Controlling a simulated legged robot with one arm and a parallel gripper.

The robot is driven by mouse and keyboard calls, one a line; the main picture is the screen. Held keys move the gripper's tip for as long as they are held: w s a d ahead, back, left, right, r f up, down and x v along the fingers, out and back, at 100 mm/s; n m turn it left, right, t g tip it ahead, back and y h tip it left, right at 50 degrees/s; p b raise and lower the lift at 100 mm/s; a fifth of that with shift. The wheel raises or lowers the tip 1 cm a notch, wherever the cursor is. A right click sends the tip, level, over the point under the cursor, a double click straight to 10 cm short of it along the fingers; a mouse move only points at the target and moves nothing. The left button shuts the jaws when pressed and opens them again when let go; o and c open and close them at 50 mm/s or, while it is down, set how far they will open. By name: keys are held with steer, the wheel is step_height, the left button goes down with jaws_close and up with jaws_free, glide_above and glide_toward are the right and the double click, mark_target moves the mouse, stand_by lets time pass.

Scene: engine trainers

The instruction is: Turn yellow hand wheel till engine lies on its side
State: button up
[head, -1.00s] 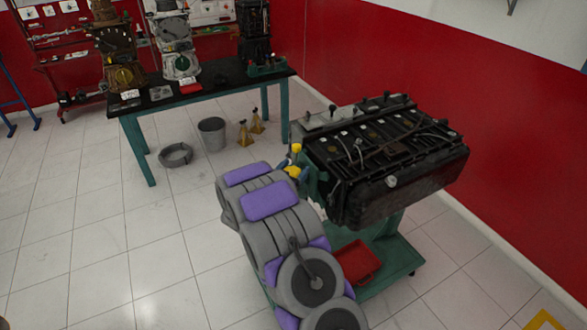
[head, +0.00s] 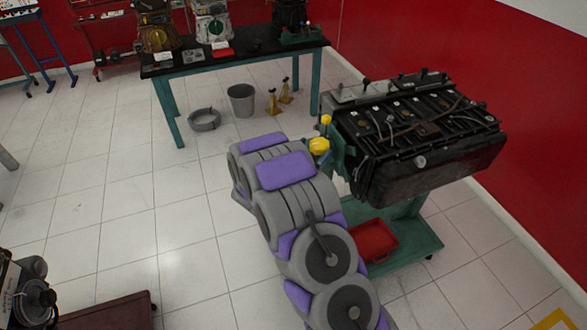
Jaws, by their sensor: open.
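The black engine (head: 430,165) is mounted on a teal wheeled stand (head: 420,238) at the right. A broad face with hoses and fittings points mostly upward, and a smooth dark side faces me. The yellow hand wheel (head: 319,146) shows at the engine's left end, beside the teal mount, with a small yellow knob (head: 326,119) just above it. Its lower part is hidden behind my grey and purple arm. My arm reaches up from the bottom toward the wheel. My gripper is hidden behind the arm, so I cannot tell whether it touches the wheel.
A red tray (head: 374,241) sits on the stand's base. A dark red-brown surface (head: 105,312) is at lower left.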

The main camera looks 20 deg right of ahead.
steer(key=v, duration=1.2)
steer(key=shift+w, duration=0.15)
